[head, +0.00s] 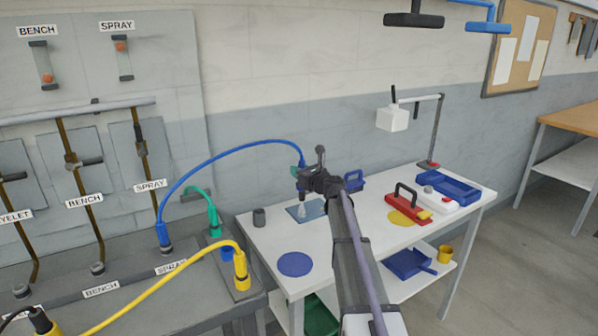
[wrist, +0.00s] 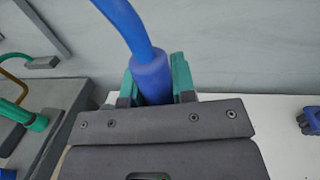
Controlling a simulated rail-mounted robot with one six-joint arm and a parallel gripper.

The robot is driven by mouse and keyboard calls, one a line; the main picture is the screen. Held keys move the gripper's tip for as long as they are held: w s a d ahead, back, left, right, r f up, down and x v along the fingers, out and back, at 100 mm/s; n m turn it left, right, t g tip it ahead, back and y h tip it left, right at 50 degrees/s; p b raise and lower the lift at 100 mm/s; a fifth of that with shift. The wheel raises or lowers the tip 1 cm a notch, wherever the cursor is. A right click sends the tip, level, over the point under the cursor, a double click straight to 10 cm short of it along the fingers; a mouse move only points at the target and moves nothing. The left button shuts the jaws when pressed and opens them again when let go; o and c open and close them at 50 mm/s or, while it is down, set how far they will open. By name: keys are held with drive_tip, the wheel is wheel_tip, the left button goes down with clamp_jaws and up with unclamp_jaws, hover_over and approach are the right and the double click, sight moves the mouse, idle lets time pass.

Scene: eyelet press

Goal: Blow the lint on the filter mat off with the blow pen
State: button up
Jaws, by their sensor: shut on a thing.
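My gripper (head: 300,177) is shut on the blow pen, whose blue upper end (wrist: 150,77) sits between the green fingers in the wrist view. A blue hose (head: 225,150) arches from the pen to a plug beside the SPRAY label on the left bench. In the head view the gripper is above the blue-grey filter mat (head: 319,208), apart from it. A whitish patch (head: 302,213) shows over the mat below the pen; I cannot tell whether it is lint or blown air. The pen's nozzle is too small to make out, and my arm covers the mat's right side.
A yellow hose (head: 160,283) and a green hose (head: 211,208) are at the left bench.

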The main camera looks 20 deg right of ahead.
drive_tip(key=shift+d, duration=0.1)
drive_tip(key=d, duration=0.8)
drive_tip(key=shift+w+d, duration=0.15)
drive_tip(key=shift+w, duration=0.25)
idle(0.5)
wheel_tip(320, 180, up, 7)
drive_tip(key=p, duration=0.7)
